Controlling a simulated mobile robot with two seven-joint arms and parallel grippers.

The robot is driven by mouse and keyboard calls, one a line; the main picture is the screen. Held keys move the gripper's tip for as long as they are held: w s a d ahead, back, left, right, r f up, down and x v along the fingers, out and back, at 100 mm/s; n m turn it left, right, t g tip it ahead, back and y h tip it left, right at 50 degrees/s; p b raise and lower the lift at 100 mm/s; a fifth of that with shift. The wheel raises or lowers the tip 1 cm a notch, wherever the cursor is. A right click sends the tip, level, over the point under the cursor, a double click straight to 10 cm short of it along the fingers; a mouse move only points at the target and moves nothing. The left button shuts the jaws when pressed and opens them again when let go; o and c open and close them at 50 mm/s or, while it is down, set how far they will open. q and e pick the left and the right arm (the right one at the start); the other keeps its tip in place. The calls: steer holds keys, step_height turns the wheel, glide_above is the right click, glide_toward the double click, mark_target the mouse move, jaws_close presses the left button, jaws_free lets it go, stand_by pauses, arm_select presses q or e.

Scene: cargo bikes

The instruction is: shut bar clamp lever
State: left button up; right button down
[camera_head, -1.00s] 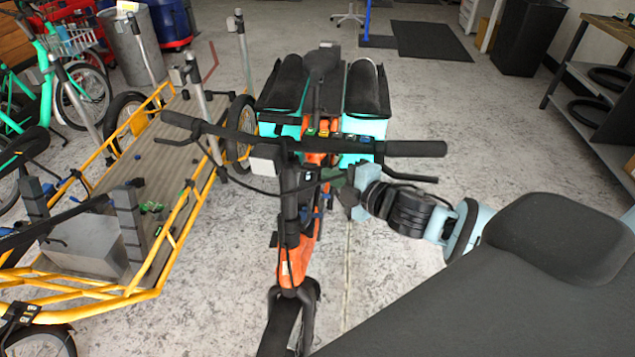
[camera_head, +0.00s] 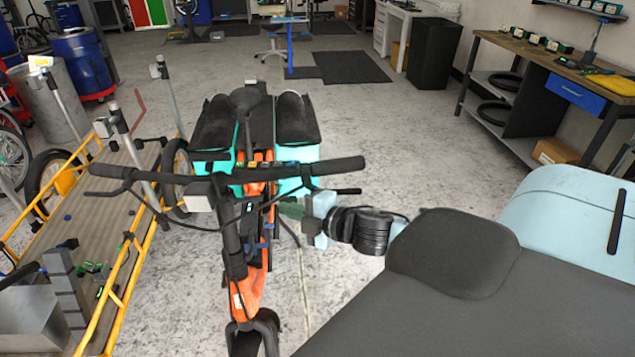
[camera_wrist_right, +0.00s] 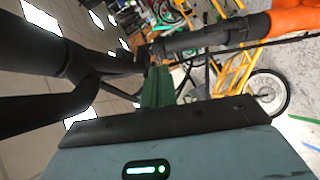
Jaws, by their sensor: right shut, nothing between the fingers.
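The orange cargo bike (camera_head: 247,290) stands in front of me with its black handlebar (camera_head: 335,171) and dark stem (camera_head: 229,235). I cannot pick out the bar clamp lever from the dark parts around the stem. My right gripper (camera_head: 291,211) is just right of the stem, below the handlebar's right half. In the right wrist view its green fingers (camera_wrist_right: 156,87) are shut together with nothing between them, close to dark tubes (camera_wrist_right: 70,62) and a dark bar (camera_wrist_right: 205,40). I cannot tell whether the fingertips touch the bike. My left gripper is out of view.
A yellow cargo bike (camera_head: 125,270) with a flat wooden bed stands close on the left. Turquoise bags (camera_head: 297,181) hang behind the handlebar. A workbench (camera_head: 540,62) stands at the back right. The floor between the bike and the bench is open.

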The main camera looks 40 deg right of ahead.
steer(key=shift+s+d+r, duration=0.2)
steer(key=shift+s+d, duration=1.75)
steer(key=shift+d, duration=0.2)
steer(key=shift+f, duration=0.1)
